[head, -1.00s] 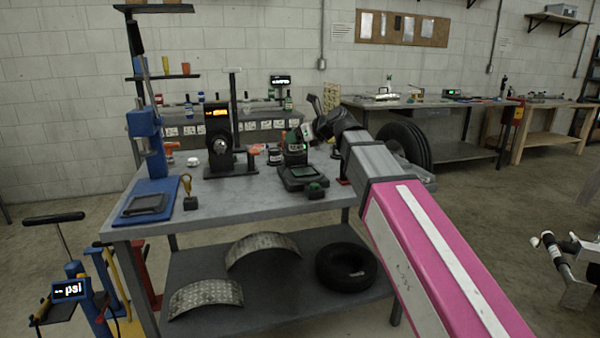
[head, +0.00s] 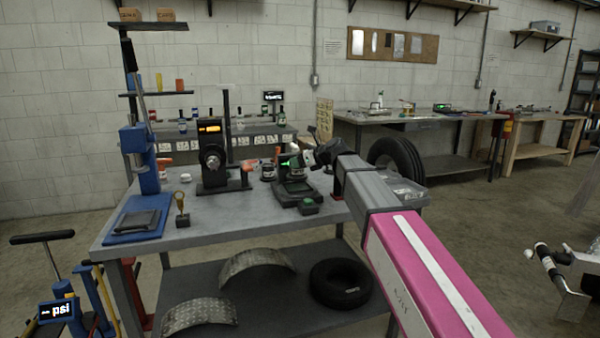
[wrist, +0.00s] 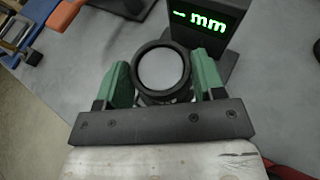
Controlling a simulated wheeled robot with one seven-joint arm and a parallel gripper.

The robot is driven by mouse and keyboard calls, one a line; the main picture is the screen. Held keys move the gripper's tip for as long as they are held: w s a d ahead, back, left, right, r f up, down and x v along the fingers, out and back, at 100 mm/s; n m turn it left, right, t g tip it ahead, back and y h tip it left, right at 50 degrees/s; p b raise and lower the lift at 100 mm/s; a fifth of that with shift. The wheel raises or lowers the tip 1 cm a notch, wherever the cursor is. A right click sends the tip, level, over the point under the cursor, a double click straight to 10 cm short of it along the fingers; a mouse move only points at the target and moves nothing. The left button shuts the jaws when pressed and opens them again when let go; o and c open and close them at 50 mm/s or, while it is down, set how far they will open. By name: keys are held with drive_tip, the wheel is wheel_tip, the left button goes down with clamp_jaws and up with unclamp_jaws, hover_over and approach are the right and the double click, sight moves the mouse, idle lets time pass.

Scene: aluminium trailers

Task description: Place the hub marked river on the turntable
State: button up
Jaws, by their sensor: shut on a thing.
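My gripper (wrist: 161,62) has green fingers closed on either side of a round hub (wrist: 163,72) with a black rim and a flat pale face. No marking on the hub can be read. In the head view my gripper (head: 304,157) is small and partly hidden, over the right part of the grey workbench (head: 235,227). Just beyond the hub in the wrist view stands a black gauge (wrist: 228,42) with a green "-- mm" display. A low black device (head: 297,193) with a greenish panel sits below my gripper. I cannot tell which part is the turntable.
A black machine (head: 212,160) with an amber display stands mid-bench. A blue press (head: 143,160) is at the left end. A tyre (head: 342,284) is on the lower shelf. The bench's front middle is clear.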

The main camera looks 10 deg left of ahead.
sight(303, 170)
drive_tip(key=shift+f, duration=1.9)
drive_tip(key=o, duration=1.4)
drive_tip(key=shift+f, duration=0.1)
drive_tip(key=v, duration=1.2)
